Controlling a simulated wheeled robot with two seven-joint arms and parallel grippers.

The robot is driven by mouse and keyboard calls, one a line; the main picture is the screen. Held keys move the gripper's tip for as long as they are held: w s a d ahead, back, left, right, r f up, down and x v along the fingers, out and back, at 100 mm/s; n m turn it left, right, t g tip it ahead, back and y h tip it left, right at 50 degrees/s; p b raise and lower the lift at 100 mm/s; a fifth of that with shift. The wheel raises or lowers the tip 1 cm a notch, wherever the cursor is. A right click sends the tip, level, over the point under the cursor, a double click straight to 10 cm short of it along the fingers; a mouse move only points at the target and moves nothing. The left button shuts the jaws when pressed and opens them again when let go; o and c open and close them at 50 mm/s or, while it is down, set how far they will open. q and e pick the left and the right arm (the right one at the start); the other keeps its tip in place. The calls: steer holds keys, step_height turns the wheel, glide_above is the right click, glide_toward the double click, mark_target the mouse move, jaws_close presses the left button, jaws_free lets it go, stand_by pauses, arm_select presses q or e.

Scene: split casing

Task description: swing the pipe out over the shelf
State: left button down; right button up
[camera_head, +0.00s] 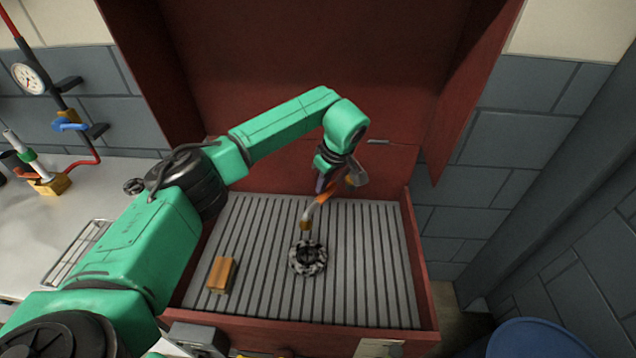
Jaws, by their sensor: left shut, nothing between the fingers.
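My left arm reaches in from the left, across the open red casing. Its left gripper (323,184) points down near the casing's back wall, small and partly hidden by my wrist. It is shut with nothing in it, close beside the pipe. The pipe (313,208) is a short bent piece, grey and orange, with a brass-coloured end low down. That end hangs over the slatted grey shelf (376,270); the pipe's upper part is partly hidden around the gripper. I cannot tell whether gripper and pipe touch. My right gripper is not in view.
A dark round ribbed part (308,259) sits on the shelf below the pipe end. An orange-brown block (221,274) lies at the shelf's left. Red casing walls (416,262) bound the shelf. A gauge (28,78) and red piping are at left, a blue drum (526,338) at lower right.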

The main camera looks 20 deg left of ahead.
arm_select(q)
steer(key=w+p+v, duration=0.1)
steer(key=p+v, duration=0.3)
steer(key=v, duration=0.3)
steer(key=shift+s+r, duration=0.35)
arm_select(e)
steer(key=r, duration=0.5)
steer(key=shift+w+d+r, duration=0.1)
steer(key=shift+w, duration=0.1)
arm_select(q)
steer(key=shift+s+d, duration=0.1)
steer(key=shift+d, duration=0.1)
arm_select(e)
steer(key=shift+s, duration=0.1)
